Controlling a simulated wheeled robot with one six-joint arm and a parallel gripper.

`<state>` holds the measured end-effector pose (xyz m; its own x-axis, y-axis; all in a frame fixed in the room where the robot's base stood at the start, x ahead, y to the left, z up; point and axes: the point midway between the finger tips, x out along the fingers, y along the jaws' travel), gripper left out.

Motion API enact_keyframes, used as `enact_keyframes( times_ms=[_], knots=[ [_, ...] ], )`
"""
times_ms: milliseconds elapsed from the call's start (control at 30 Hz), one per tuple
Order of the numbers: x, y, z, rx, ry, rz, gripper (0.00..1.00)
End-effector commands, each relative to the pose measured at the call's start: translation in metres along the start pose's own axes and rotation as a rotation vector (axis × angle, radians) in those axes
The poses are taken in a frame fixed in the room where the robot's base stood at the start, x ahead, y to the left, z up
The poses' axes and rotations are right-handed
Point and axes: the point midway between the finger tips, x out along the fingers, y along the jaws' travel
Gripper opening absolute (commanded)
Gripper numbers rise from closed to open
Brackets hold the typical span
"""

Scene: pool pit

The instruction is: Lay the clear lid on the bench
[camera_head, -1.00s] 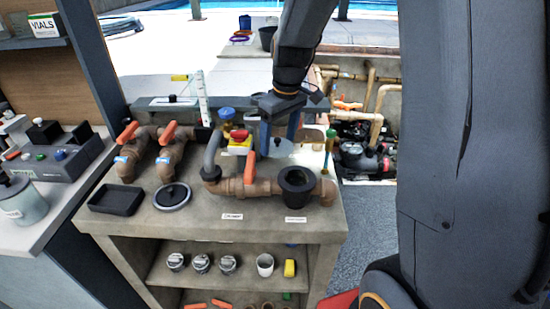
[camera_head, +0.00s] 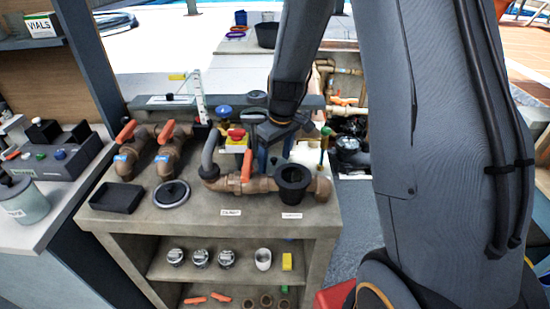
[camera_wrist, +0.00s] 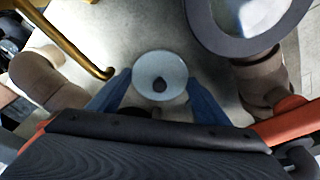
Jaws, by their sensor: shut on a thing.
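The clear lid (camera_wrist: 150,68) is a small round pale disc with a dark knob in its middle, seen in the wrist view. My gripper (camera_wrist: 159,80) has its blue fingers closed on either side of it. In the head view my gripper (camera_head: 275,160) is low over the back right of the bench (camera_head: 140,222), behind the black-rimmed strainer pot (camera_head: 293,173). There the lid is mostly hidden by the gripper and pipework. I cannot tell whether the lid touches the bench top.
Brown pipes with orange handles (camera_head: 126,131) and a red-and-yellow valve (camera_head: 236,138) stand left of my gripper. A green-topped brass rod (camera_head: 325,140) is close on its right.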

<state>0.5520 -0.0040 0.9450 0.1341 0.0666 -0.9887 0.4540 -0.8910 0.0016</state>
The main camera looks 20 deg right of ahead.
Motion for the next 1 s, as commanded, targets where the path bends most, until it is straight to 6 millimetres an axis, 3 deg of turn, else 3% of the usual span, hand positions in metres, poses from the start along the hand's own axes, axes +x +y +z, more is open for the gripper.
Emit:
enact_keyframes(
  times_ms=[67, 100, 200, 633, 1000],
  knots=[
    [0.003, 0.0, 0.0, 0.0, 0.0, 0.0, 0.48],
    [0.002, 0.0, 0.0, 0.0, 0.0, 0.0, 0.78],
    [0.002, 0.0, 0.0, 0.0, 0.0, 0.0, 0.9],
    [-0.008, 0.0, -0.001, 0.0, 0.002, 0.0, 0.9],
    [-0.065, 0.001, -0.002, 0.0, 0.005, 0.002, 0.9]
  ],
)
